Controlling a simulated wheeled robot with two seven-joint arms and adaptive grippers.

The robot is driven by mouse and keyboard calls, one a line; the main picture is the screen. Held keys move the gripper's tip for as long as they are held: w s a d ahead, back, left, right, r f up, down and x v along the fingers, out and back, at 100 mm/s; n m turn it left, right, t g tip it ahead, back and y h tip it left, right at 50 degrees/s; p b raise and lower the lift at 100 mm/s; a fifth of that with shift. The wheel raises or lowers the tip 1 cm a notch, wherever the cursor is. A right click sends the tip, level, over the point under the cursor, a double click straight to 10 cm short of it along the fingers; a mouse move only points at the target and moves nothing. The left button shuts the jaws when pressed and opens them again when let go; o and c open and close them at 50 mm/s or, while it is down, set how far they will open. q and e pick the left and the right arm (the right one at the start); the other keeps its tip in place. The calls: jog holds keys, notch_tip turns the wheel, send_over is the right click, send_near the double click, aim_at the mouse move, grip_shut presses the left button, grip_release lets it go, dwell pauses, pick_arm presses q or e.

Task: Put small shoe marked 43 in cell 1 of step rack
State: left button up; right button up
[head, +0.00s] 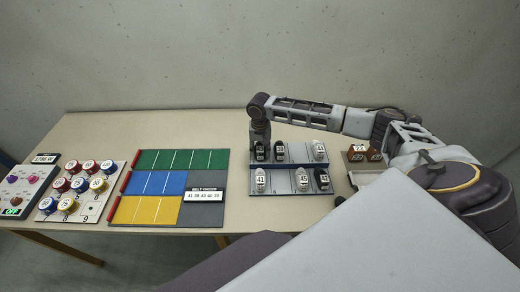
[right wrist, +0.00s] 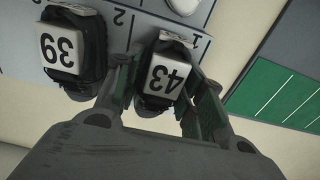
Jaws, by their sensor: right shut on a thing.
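The step rack (head: 290,189) has two tiers with several small shoes. A black shoe marked 43 (right wrist: 168,77) is at the cell numbered 1 of the rack (right wrist: 148,22), in the right wrist view. In the head view this dark shoe (head: 260,153) is at the left end of the upper tier. My right gripper (right wrist: 158,70) is shut on shoe 43, with one finger on each side. In the head view my right gripper (head: 260,134) comes down from above onto it. I cannot tell whether the shoe's base touches the rack. My left gripper is out of view.
A black shoe marked 39 (right wrist: 62,48) is close beside, at cell 2. A white shoe (head: 319,151) is farther right on the upper tier. White shoe 41 (head: 260,184) is on the lower tier.

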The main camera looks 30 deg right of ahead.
aim_at(260, 146)
jog(key=o, duration=1)
jog(key=shift+f, duration=0.1)
notch_tip(260, 146, up, 12)
jog(key=shift+r+b, duration=0.1)
jog(key=shift+b, duration=0.25)
dwell(0.4)
